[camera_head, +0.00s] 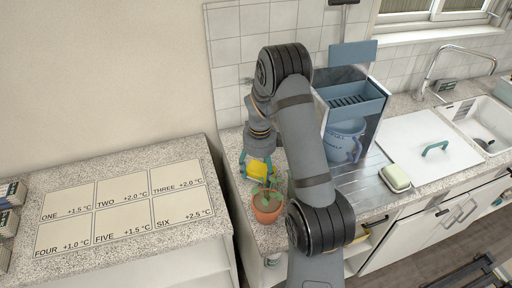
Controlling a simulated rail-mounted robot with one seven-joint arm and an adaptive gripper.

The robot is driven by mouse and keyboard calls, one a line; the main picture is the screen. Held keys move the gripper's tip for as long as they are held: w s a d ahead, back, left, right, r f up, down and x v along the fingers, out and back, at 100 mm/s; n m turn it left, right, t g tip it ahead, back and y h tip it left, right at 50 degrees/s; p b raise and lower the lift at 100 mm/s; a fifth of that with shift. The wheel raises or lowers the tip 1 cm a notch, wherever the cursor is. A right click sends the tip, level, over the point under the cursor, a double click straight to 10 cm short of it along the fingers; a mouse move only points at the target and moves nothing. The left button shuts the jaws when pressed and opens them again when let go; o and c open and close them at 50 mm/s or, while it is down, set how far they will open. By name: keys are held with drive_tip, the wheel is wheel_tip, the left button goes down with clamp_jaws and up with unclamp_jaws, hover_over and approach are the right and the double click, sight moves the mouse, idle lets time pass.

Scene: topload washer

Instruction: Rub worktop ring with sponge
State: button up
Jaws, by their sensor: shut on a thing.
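My gripper (257,163) reaches down over the narrow stretch of speckled worktop (232,141) left of the blue unit. Its teal fingers are shut on a bright yellow thing, which looks like the sponge (258,172). The sponge is low, at or just above the worktop; I cannot tell whether it touches. I see no ring on the worktop; the sponge, the plant and my arm cover part of that stretch.
A potted plant (267,209) stands just in front of the sponge. A blue unit (355,102) with a blue mug (344,141) stands to the right. A cream and green block (395,178) lies near the sink (482,125). A labelled counter (130,252) is at left.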

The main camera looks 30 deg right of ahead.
sight(255, 162)
drive_tip(key=shift+r+p, duration=0.1)
drive_tip(key=shift+p, duration=0.25)
drive_tip(key=shift+w+d, duration=0.15)
drive_tip(key=shift+w, duration=0.85)
drive_tip(key=shift+w+d, duration=0.15)
drive_tip(key=shift+w, duration=0.85)
drive_tip(key=shift+r+p, duration=1.8)
drive_tip(key=shift+r, duration=2.15)
drive_tip(key=shift+d, duration=0.1)
